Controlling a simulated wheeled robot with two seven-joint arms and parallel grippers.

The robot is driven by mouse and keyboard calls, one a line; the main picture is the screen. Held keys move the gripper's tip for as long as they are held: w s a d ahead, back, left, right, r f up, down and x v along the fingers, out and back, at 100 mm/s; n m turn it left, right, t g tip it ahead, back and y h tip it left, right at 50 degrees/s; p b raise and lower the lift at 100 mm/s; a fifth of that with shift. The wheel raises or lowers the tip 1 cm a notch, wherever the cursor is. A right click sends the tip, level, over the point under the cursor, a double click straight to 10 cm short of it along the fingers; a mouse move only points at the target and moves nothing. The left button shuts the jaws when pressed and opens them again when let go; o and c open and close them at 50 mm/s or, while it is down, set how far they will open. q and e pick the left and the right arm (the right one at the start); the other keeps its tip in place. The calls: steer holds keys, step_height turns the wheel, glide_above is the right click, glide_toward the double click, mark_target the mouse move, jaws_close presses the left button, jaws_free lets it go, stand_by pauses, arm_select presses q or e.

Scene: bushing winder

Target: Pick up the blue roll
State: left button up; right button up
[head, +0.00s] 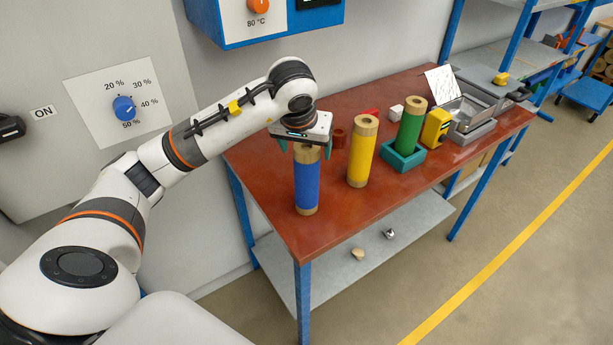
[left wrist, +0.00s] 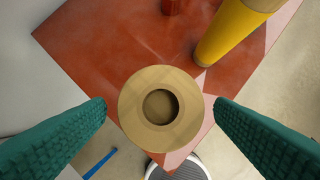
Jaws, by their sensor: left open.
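The blue roll (head: 307,183) stands upright near the front left corner of the red-brown table (head: 335,215), with tan ends. My left gripper (head: 312,150) is open right above it, pointing down, and its fingers are near the roll's top. In the left wrist view the roll's round tan top with its centre hole (left wrist: 160,108) sits between the two green fingers, with a gap on each side. My left gripper also shows there (left wrist: 160,118). The right gripper is not in view.
A yellow roll (head: 361,152) stands to the right of the blue one. A green roll (head: 410,128) stands in a green holder (head: 403,158). A yellow device (head: 436,128) and metal trays (head: 470,115) are farther right.

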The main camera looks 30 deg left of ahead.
mark_target(307, 179)
arm_select(q)
steer(key=p+x, duration=0.2)
steer(key=x, duration=0.3)
steer(key=shift+s+d, duration=0.1)
steer(key=shift+f, duration=0.2)
steer(key=c, duration=1.7)
